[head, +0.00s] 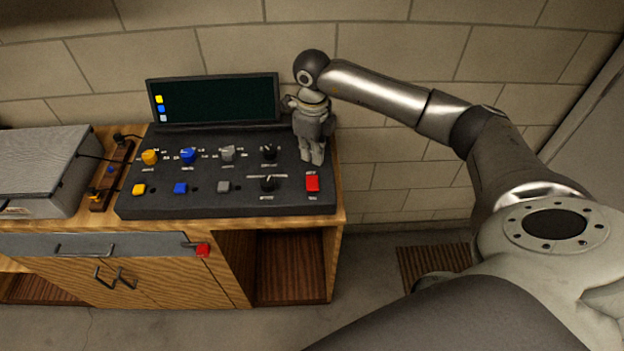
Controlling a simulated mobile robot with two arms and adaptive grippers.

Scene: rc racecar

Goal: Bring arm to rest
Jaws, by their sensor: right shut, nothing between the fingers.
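My right arm comes in from the right and reaches over to the console. My right gripper (312,150) points down over the right part of the black control console (210,205), above the red button (312,184). Its fingers are together with nothing between them. Whether the fingertips touch the console cannot be told. My left gripper is not in view.
The console has a dark screen (216,101) and several coloured knobs and buttons. It stands on a wooden cabinet (150,270) against a block wall. A grey box (40,165) sits at left. The floor in front is clear.

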